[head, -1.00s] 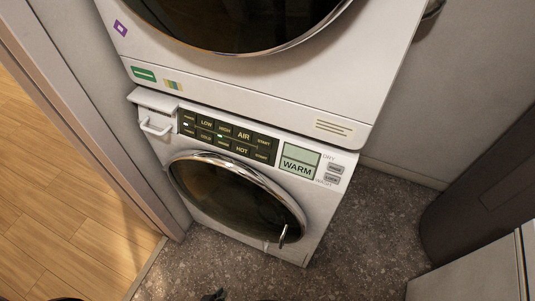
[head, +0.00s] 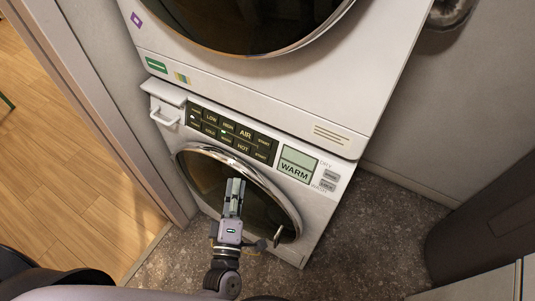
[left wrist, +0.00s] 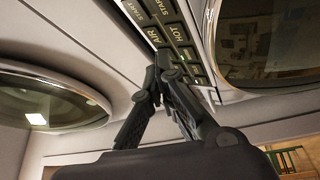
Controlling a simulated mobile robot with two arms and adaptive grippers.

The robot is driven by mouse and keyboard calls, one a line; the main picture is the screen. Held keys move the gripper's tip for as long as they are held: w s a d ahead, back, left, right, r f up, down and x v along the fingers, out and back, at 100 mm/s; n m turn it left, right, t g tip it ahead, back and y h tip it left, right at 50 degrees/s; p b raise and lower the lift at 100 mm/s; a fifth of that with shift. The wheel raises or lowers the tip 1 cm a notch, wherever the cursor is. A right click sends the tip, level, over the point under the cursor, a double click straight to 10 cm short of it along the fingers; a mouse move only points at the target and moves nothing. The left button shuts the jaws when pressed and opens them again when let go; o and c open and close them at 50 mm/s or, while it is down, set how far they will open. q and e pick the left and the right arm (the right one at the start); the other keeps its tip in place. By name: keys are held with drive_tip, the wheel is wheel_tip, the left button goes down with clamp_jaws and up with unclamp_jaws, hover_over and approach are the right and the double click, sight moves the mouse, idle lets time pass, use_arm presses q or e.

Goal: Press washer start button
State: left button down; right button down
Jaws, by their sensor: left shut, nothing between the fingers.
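The white washer (head: 320,225) is the lower unit, with a round dark door framed in chrome. Its dark button panel (head: 244,133) has two rows of buttons. A START button (head: 261,155) ends the lower row and another START (head: 264,142) ends the upper row. My left gripper (head: 236,182) is shut and empty, in front of the washer door and below the panel in the head view. In the left wrist view the fingers (left wrist: 165,62) come together just in front of the panel (left wrist: 182,40); contact cannot be told. My right gripper is not in view.
A white dryer (head: 250,85) is stacked on top. A display reading WARM (head: 297,164) is right of the panel, and a drawer handle (head: 165,117) is left. A door frame (head: 95,110) stands at left, a dark rounded object (head: 480,235) at right.

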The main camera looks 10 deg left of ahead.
sight(261, 156)
use_arm(q)
drive_tip(key=r, duration=0.1)
drive_tip(key=r+n+y, duration=0.1)
drive_tip(key=r+n, duration=0.1)
drive_tip(key=shift+a+r+t, duration=0.3)
drive_tip(key=shift+a, duration=0.05)
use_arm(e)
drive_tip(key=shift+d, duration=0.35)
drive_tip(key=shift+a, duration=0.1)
